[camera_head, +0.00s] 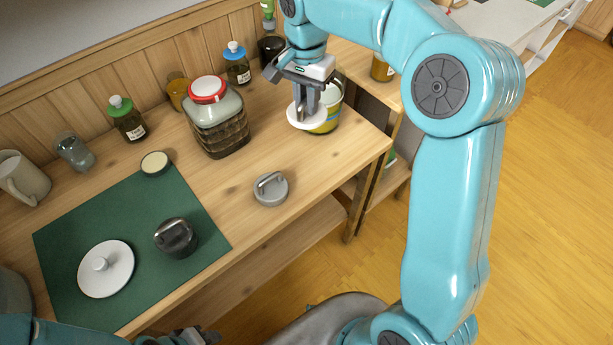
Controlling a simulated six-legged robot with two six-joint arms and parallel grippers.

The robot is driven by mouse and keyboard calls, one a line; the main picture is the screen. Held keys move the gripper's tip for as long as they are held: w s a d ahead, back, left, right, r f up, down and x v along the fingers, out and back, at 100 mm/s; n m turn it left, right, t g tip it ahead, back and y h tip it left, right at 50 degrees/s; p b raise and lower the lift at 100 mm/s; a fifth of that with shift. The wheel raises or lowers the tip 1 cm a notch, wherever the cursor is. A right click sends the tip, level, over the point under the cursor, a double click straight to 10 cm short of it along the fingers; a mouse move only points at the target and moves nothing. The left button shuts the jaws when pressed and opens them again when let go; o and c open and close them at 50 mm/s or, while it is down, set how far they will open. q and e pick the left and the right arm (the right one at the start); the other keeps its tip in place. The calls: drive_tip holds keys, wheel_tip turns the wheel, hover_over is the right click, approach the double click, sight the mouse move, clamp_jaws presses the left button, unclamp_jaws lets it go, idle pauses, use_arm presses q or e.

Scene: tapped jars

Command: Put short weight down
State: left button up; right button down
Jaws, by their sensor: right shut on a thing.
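My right gripper (308,98) points down at the back right of the wooden table and is shut on a white round disc (299,118). Two handled weights are in view: a grey one (270,190) on bare wood and a black one (176,238) on the green mat (75,228). I cannot tell whether the disc is the short weight. My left gripper (196,337) shows partly at the bottom edge, its jaws unclear.
A red-lidded jar (221,130) stands left of the tin. Small bottles (127,120), a glass (75,152) and a mug (22,178) line the back. A white knobbed lid (108,270) lies on the mat. Bare wood (310,165) is free around the grey weight.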

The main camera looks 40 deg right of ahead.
drive_tip(key=f, duration=1.6)
drive_tip(key=shift+w+f, duration=0.1)
drive_tip(key=shift+w, duration=0.25)
wheel_tip(320, 180, down, 3)
drive_tip(key=shift+s+a+f, duration=0.15)
drive_tip(key=shift+f, duration=0.5)
drive_tip(key=shift+r, duration=0.1)
drive_tip(key=shift+b, duration=0.3)
drive_tip(key=c, duration=1)
unclamp_jaws()
drive_tip(key=shift+f, duration=0.2)
drive_tip(key=shift+c, duration=0.2)
drive_tip(key=shift+r, duration=0.1)
